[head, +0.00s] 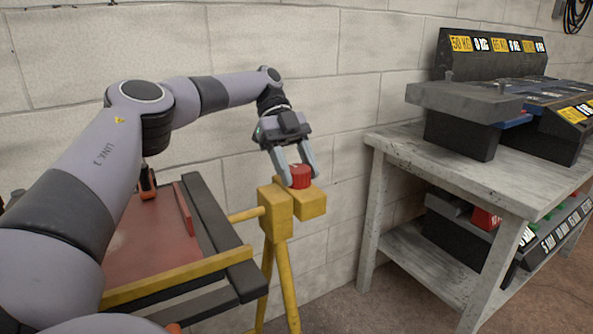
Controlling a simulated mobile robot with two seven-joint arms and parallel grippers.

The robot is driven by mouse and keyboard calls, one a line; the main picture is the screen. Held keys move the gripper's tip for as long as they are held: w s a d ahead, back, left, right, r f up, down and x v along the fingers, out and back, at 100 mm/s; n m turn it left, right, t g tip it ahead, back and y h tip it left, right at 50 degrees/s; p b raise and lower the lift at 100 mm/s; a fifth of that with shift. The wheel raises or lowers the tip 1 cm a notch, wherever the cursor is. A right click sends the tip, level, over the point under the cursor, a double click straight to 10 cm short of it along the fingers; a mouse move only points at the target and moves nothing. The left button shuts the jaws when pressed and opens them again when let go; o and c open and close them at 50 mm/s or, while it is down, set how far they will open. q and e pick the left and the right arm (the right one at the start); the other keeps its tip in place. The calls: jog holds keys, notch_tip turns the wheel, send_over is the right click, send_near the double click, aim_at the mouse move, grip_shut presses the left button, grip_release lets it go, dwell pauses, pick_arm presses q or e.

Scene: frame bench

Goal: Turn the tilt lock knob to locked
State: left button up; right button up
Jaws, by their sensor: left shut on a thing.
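The tilt lock knob (300,176) is a red round knob on top of a yellow block (311,202) at the end of the yellow frame. My left gripper (297,174) reaches down from above, with its fingers on either side of the knob, shut on it. The fingers partly cover the knob. I cannot make out a locked or unlocked mark on it. My right gripper is not in view.
A yellow frame stand (276,221) carries a red panel with dark rails (209,215) at left. A grey workbench (424,165) with weight-marked equipment (487,60) stands at right. A block wall (345,75) is close behind. Some floor is clear between the stand and workbench.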

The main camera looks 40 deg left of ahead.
pick_arm(q)
jog(key=shift+d+f+m+g, duration=0.1)
jog(key=shift+d+m+g, duration=0.15)
jog(key=shift+m+g, duration=0.05)
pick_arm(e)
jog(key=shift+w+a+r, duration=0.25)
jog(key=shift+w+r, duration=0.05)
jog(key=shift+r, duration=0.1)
pick_arm(q)
jog(key=o, duration=0.9)
jog(key=shift+o, duration=0.7)
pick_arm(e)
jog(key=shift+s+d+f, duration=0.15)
pick_arm(q)
jog(key=shift+a, duration=0.1)
